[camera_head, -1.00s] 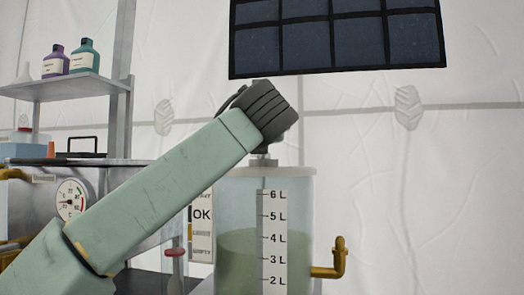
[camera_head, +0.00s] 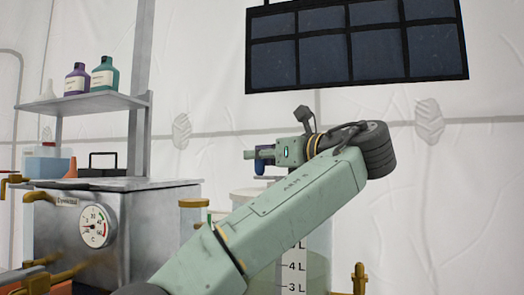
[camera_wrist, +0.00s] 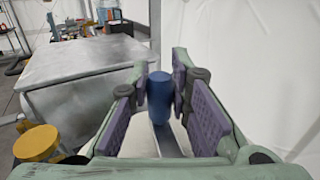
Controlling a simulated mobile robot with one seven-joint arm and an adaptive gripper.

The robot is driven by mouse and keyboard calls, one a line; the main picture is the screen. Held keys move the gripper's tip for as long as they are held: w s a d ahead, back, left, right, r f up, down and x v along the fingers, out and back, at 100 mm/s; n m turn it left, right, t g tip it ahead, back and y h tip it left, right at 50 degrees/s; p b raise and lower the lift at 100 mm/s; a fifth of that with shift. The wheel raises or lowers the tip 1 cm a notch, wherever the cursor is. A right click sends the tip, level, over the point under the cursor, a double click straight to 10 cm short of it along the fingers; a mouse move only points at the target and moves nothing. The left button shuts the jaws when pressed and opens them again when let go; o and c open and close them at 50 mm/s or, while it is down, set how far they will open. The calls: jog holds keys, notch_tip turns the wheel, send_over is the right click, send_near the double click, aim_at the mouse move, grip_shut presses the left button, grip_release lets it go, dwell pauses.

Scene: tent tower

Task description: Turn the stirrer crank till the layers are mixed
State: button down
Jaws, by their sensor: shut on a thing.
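The stirrer crank's blue handle (camera_wrist: 160,97) stands between the fingers of my gripper (camera_wrist: 161,75) in the wrist view. The gripper is shut on it. A grey crank bar (camera_wrist: 173,142) runs from the handle's foot toward the camera. In the head view my gripper (camera_head: 258,156) points left above the tank, with the blue handle (camera_head: 260,168) at its fingers. The clear tank (camera_head: 318,240) has a litre scale and dull green liquid. My arm hides most of the tank, so the layers cannot be judged.
A metal cabinet (camera_head: 70,228) with a round dial (camera_head: 97,226) stands at the left, below a shelf (camera_head: 85,105) with bottles. A brass tap (camera_head: 359,275) sticks out right of the tank. A dark panel (camera_head: 355,45) hangs above.

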jog(key=shift+s+a+n+g+y, duration=0.1)
jog(key=shift+n+g+y, duration=0.2)
jog(key=shift+g, duration=0.1)
jog(key=c, duration=1.5)
grip_release()
jog(key=shift+o, duration=0.2)
